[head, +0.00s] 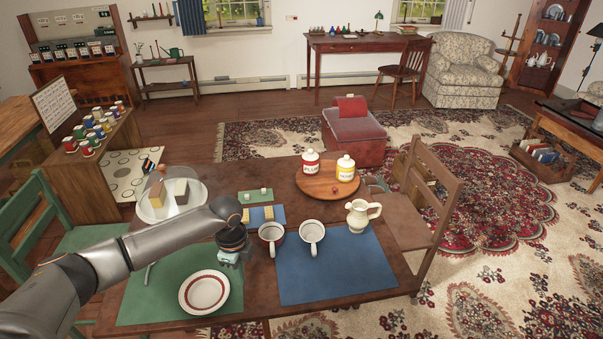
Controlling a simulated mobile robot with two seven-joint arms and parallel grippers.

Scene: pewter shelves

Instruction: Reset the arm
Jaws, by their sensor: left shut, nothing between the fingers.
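My left arm comes in from the left, and its gripper (229,260) points down over the green placemat (150,293) on the wooden table. The gripper is shut and holds nothing that I can see; its fingertips are small and partly hidden by its own body. A white plate with red rings (204,292) lies just below it in the picture, on the green mat. A cup (271,236) stands close to its right. My right gripper is not in view.
A second cup (311,236) and a cream pitcher (362,214) stand by the blue placemat (338,271). Two canisters, red (310,163) and yellow (345,169), stand on a round wooden tray (317,190). A glass dome (170,195) covers food behind my forearm. A wooden chair (437,205) stands right.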

